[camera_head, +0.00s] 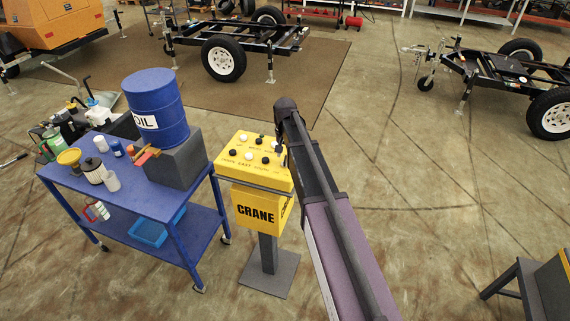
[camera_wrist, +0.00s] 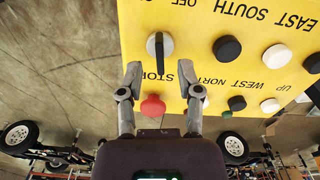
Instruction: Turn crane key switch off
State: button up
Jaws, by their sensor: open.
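The yellow crane control panel (camera_head: 258,162) stands on a grey post, with "CRANE" on its front. In the wrist view the panel (camera_wrist: 210,75) appears upside down. The key switch (camera_wrist: 160,46) is a grey disc with a black bar, which runs up and down in the picture. The word "OFF" is above and right of it. My gripper (camera_wrist: 160,72) is open, with one fingertip on each side of the lower end of the bar. No grip on the switch shows. The red stop button (camera_wrist: 152,106) lies between the fingers. In the head view my arm hides the switch.
Black and white buttons (camera_wrist: 227,48) fill the panel beside the switch. A blue cart (camera_head: 140,196) with an oil drum (camera_head: 155,105), bottles and cans stands close left of the panel. The floor right of my arm is largely clear.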

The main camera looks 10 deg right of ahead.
jog(key=shift+f+b, duration=1.2)
jog(key=shift+f, duration=0.3)
grip_shut()
